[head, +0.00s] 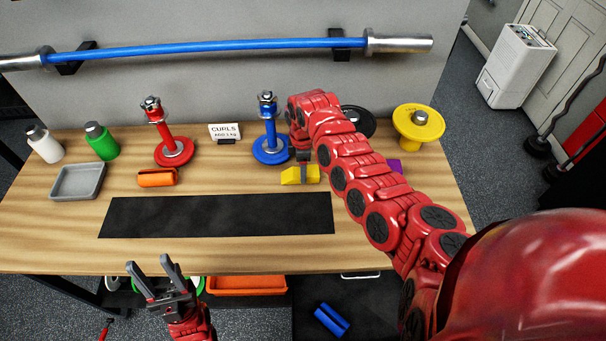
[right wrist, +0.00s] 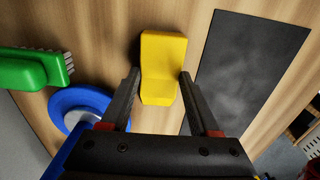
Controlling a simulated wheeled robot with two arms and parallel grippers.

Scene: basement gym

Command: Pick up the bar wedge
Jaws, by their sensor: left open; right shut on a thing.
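The bar wedge, a yellow block with a notched top (head: 299,175), is on the wooden table just behind the black mat. It also shows between the fingers in the right wrist view (right wrist: 162,68). My right gripper (head: 304,158) reaches down over it from above and is shut on it, with one finger on each side. Part of the wedge is hidden by the gripper in the head view, and I cannot tell whether it is clear of the table. My left gripper (head: 155,272) is open and empty in front of the table's front edge.
A blue stand (head: 271,149) is close left of the wedge, and a red stand (head: 174,151) is further left. A black mat (head: 215,215) lies in front. An orange piece (head: 157,177), grey tray (head: 78,181) and yellow stand (head: 418,123) are also on the table (head: 60,235).

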